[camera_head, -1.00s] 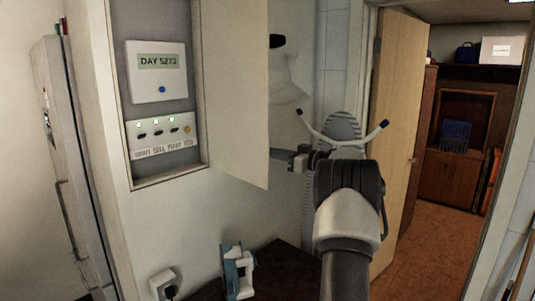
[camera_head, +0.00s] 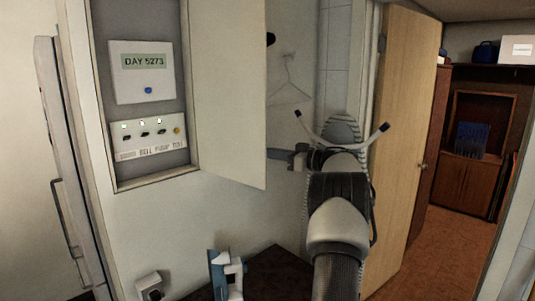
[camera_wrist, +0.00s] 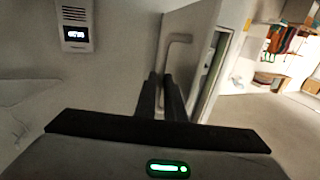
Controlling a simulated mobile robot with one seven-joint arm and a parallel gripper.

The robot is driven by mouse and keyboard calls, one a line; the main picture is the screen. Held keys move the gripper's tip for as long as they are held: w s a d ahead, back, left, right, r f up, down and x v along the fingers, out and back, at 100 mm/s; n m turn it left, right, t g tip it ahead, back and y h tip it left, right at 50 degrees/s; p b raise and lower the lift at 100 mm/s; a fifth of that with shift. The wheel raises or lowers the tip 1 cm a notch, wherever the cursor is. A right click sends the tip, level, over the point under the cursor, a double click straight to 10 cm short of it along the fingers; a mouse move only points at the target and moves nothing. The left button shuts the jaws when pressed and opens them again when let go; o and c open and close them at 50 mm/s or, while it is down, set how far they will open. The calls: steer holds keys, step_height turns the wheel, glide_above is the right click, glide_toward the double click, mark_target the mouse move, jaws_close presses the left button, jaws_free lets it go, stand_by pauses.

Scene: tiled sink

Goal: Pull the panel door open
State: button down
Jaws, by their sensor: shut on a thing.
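The panel door (camera_head: 228,95) is a flat white door hinged at the right side of the wall box (camera_head: 150,183). It stands swung out from the box, and the inside shows. The door's bar handle (camera_wrist: 179,38) shows in the wrist view on its outer face. My gripper (camera_wrist: 161,80) has its dark fingers shut at the lower part of that handle. In the head view my gripper (camera_head: 280,155) reaches in from the right behind the door's free edge, so its fingertips and the handle are hidden there.
Inside the box are a "DAY 5273" display (camera_head: 143,68) and a switch strip (camera_head: 150,140). A tall narrow door (camera_head: 65,170) stands at left. A wooden door (camera_head: 400,150) stands open close at the right of my arm. A dark surface (camera_head: 275,268) lies below.

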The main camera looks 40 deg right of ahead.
steer(key=shift+w+a+r, duration=0.2)
steer(key=shift+a+r, duration=0.1)
steer(key=shift+a, duration=0.05)
steer(key=c, duration=2)
jaws_free()
steer(key=shift+o, duration=0.8)
steer(key=shift+w+a+f, duration=0.1)
steer(key=shift+w+a, duration=0.05)
steer(key=b+v, duration=0.2)
steer(key=v, duration=1.6)
steer(key=shift+f, duration=0.15)
steer(key=shift+w, duration=0.15)
